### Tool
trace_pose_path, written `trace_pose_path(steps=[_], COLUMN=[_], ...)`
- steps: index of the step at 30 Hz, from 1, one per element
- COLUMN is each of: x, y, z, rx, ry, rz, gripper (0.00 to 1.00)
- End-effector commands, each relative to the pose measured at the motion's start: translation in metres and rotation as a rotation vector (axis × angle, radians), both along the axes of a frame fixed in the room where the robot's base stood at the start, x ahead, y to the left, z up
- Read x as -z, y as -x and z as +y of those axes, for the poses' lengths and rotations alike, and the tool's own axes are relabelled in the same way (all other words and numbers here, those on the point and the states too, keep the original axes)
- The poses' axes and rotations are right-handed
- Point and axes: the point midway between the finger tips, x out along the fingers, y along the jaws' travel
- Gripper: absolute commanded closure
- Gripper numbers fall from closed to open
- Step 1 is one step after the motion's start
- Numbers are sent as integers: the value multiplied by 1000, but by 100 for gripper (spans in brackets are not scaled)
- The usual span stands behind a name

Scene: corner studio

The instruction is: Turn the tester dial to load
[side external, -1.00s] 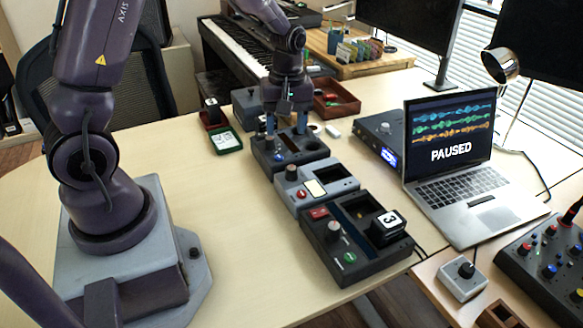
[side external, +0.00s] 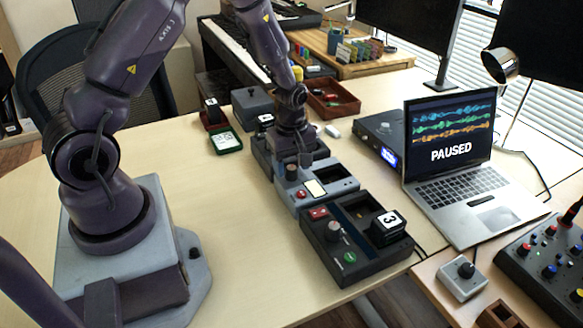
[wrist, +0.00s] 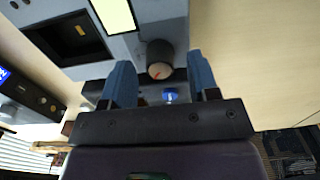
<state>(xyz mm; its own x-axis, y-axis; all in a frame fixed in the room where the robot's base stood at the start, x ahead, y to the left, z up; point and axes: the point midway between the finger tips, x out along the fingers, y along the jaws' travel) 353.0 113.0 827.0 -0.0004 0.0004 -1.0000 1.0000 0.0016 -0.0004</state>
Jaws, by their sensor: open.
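The grey tester (side external: 318,187) is the middle one of a row of three devices on the table, with a red button, a pale display and a dark recess. Its dial (wrist: 160,58) is a dark round knob with a lighter face and a red mark; I cannot read which setting it points to. My gripper (side external: 292,163) is pointed down at the left part of the tester. In the wrist view, my open gripper (wrist: 160,66) has one blue-grey finger on each side of the dial, with gaps visible. I cannot tell whether the fingertips reach down around it.
A dark device with a block marked 3 (side external: 389,226) stands nearer the camera. Another dark device (side external: 262,155) is behind, partly hidden by my arm. A laptop (side external: 463,170) showing PAUSED is at the right.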

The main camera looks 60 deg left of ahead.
Motion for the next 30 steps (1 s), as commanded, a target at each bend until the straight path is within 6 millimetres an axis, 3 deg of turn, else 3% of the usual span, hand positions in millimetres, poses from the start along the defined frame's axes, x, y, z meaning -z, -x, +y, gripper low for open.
trace_pose_path(steps=[5,13,14,20,30], x=[13,14,14,14,14], y=[0,0,0,0,0], z=[0,0,0,0,0], rx=[1,1,1,1,37], ry=[1,0,0,0,0], rz=[1,-1,-1,-1,-1], gripper=[45,45,48,94,94])
